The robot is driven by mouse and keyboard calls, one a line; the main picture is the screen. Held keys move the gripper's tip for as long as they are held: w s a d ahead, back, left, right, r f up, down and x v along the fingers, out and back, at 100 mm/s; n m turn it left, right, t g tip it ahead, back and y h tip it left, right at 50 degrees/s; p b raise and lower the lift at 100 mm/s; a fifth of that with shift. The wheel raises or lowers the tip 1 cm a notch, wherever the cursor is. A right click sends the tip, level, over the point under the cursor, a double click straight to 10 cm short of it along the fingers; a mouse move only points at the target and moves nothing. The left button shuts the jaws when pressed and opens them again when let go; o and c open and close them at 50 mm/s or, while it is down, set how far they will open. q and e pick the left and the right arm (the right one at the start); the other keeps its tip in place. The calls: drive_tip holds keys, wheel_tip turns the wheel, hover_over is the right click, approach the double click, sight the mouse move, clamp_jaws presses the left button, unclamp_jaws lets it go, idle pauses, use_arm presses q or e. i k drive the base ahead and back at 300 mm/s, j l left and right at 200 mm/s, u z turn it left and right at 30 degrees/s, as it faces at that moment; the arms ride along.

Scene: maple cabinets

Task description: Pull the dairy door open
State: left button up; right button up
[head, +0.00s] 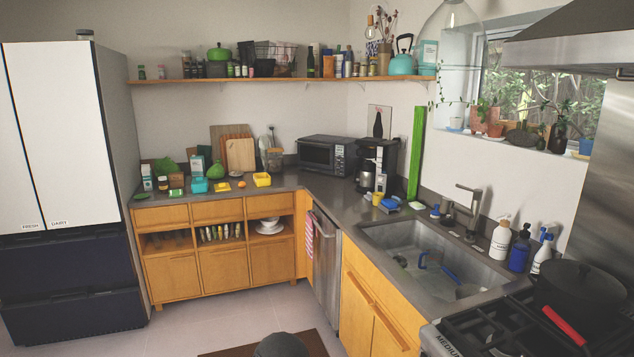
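The dairy door (68,130) is the white upper right door of the fridge at the left edge of the head view. A small label reading DAIRY is at its lower left corner. The door looks shut, flush beside the white fresh door (14,150), which is cut off by the picture's left edge. A thin dark seam runs between the two doors. No handle can be made out on the dairy door. Neither of my grippers is in view.
Dark drawers (70,265) sit below the fridge doors. Maple cabinets (215,245) and a cluttered grey counter (290,180) stand right of the fridge. The tiled floor (180,330) before them is open, with a brown mat (315,343) at the bottom. A stove (500,325) is at right.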

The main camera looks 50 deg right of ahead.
sight(55, 86)
drive_tip(key=z, duration=1)
drive_tip(key=i+l+u, duration=0.15)
drive_tip(key=i+l, duration=0.2)
drive_tip(key=i, duration=0.45)
drive_tip(key=i+l+u, duration=0.15)
drive_tip(key=i+l, duration=0.25)
drive_tip(key=i, duration=0.4)
drive_tip(key=i+l+u, duration=0.15)
drive_tip(key=i+l, duration=0.4)
drive_tip(key=i, duration=0.25)
drive_tip(key=i+l+u, duration=0.15)
drive_tip(key=i+l, duration=0.45)
drive_tip(key=i, duration=0.15)
drive_tip(key=i+j+u, duration=0.15)
drive_tip(key=u, duration=0.25)
drive_tip(key=i+j+u, duration=0.2)
drive_tip(key=u, duration=0.25)
